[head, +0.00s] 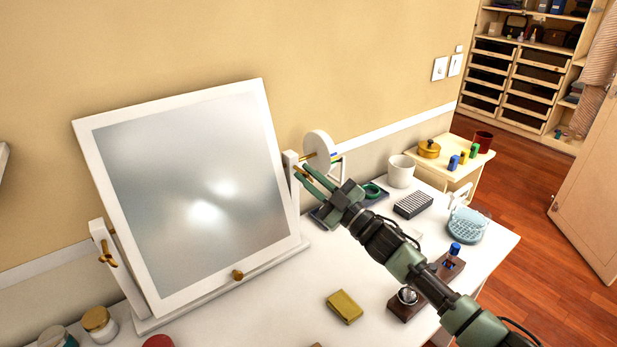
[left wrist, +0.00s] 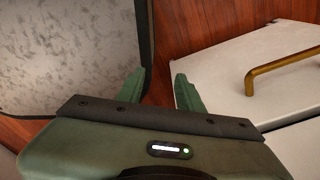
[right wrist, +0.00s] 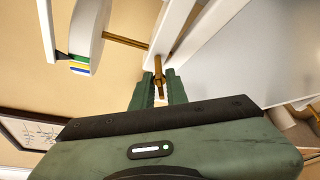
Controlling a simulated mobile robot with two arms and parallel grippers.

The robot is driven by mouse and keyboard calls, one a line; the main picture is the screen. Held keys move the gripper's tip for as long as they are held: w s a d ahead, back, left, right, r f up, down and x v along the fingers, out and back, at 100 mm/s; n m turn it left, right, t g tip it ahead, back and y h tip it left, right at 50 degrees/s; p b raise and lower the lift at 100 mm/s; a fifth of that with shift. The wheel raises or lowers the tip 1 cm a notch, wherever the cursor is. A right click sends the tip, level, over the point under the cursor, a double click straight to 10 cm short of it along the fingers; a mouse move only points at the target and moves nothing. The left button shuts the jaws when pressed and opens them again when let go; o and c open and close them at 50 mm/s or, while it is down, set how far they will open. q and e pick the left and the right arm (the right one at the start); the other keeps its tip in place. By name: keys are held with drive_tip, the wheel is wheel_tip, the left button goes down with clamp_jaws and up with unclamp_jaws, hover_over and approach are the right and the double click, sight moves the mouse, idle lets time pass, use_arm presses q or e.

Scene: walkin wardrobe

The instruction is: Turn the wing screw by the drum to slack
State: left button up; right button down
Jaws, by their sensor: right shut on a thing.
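The white drum (head: 318,145) sits on a brass rod at the right post of the tilting mirror (head: 185,170). In the right wrist view the drum (right wrist: 86,30) has green, yellow and blue marks at its edge. The brass wing screw (right wrist: 158,82) by the drum is between the fingers of my right gripper (right wrist: 160,90), which is shut on it. In the head view my right gripper (head: 304,172) reaches that post from the right and hides most of this screw. My left gripper (left wrist: 159,90) is open and empty, outside the head view.
Another brass wing screw (head: 106,254) is on the mirror's left post. A yellow block (head: 344,307), dark ribbed box (head: 413,205), white mug (head: 401,171) and blue basket (head: 467,225) stand on the white table. My left gripper is near a white front with a brass handle (left wrist: 285,68).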

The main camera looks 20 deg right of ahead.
sight(311, 181)
drive_tip(key=c, duration=1.6)
unclamp_jaws()
drive_tip(key=b+v, duration=0.1)
drive_tip(key=v, duration=0.5)
drive_tip(key=shift+s+d+f, duration=0.1)
drive_tip(key=shift+s+f, duration=0.05)
drive_tip(key=shift+f, duration=0.1)
drive_tip(key=shift+s+d+b, duration=0.3)
drive_tip(key=shift+s+d, duration=0.05)
drive_tip(key=shift+s, duration=0.2)
drive_tip(key=shift+f, duration=0.1)
